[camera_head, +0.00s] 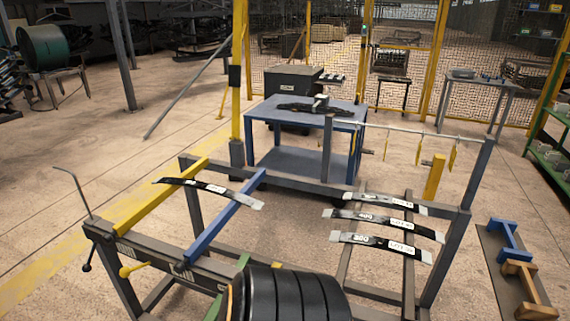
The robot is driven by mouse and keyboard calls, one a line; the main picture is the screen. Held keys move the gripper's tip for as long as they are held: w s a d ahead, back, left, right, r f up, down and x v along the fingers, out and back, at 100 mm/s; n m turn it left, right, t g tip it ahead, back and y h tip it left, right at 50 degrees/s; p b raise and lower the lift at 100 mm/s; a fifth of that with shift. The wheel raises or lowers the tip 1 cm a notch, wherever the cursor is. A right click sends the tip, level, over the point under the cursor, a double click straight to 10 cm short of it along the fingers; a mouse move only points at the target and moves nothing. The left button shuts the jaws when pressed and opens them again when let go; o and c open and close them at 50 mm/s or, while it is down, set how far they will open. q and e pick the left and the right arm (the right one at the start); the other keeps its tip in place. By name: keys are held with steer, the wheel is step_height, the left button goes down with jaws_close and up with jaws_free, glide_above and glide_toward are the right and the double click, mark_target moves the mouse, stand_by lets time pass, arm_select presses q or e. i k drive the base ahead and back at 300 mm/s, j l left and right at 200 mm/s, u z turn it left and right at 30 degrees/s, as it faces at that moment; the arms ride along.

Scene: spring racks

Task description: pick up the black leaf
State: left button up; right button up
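Several black leaf springs are in view, and I cannot tell which one the task means. One long black leaf (208,189) with pale ends lies alone across the yellow and blue bars on the left of the rack. An upper black leaf (372,200), a middle black leaf (382,221) and a lower black leaf (376,244) lie apart on the right of the rack, with white labels. Neither my left nor my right gripper is in view.
The dark metal rack (325,184) has a yellow bar (150,203), a blue bar (226,215) and upright posts. Behind it stands a blue table (262,114) with dark parts. A black ridged cylinder (295,295) blocks the bottom centre. Floor is clear at left.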

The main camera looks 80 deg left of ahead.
mark_target(255, 204)
steer(key=u, duration=3.35)
